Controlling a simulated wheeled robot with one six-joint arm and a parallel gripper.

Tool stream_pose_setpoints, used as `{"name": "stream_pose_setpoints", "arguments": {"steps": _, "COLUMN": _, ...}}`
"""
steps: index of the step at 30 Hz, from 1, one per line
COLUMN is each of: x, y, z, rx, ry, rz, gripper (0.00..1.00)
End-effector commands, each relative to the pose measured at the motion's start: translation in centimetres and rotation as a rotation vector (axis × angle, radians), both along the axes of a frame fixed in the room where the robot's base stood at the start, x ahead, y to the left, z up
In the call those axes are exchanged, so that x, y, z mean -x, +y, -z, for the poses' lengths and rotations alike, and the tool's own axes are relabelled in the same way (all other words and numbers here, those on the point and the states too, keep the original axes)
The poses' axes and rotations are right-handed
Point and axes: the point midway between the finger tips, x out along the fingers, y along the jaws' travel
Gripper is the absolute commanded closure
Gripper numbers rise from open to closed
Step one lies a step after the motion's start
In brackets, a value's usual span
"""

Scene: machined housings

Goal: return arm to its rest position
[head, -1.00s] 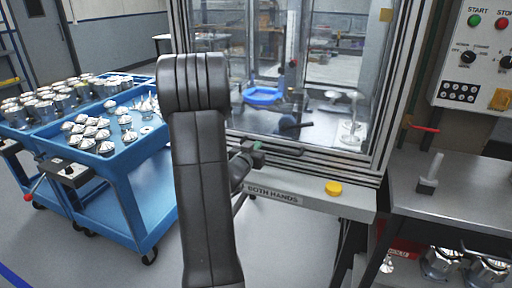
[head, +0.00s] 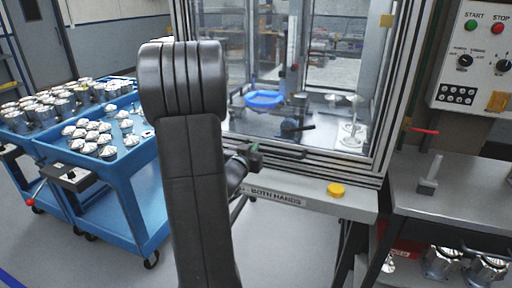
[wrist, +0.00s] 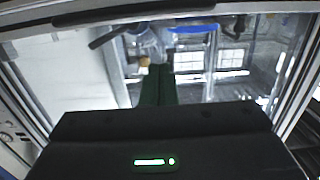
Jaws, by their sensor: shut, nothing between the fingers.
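My arm rises through the middle of the head view, in front of the glazed machine enclosure (head: 300,75). My gripper (wrist: 158,88) shows in the wrist view as dark green fingers, together and empty, beyond the black wrist housing with its green light. The wrist view faces the glass and frame of the enclosure.
Blue carts (head: 115,170) with metal parts stand at left. Inside the enclosure are a blue ring-shaped tray (head: 265,99) and metal fixtures. A yellow button (head: 335,190) sits on the sill. A grey bench (head: 450,190) and control panel (head: 475,60) are at right.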

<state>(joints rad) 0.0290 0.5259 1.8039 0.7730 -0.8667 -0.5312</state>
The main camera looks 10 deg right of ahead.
Motion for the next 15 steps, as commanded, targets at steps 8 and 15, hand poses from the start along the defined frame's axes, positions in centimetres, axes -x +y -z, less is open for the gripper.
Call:
{"name": "stream_pose_setpoints", "arguments": {"steps": 8, "x": 3.4, "y": 2.4, "z": -0.3, "rx": 0.002, "ry": -0.003, "rz": -0.002, "gripper": 1.00}}
{"name": "stream_pose_setpoints", "arguments": {"steps": 15, "x": 3.9, "y": 2.7, "z": -0.4, "rx": 0.002, "ry": -0.003, "rz": -0.001, "gripper": 1.00}}
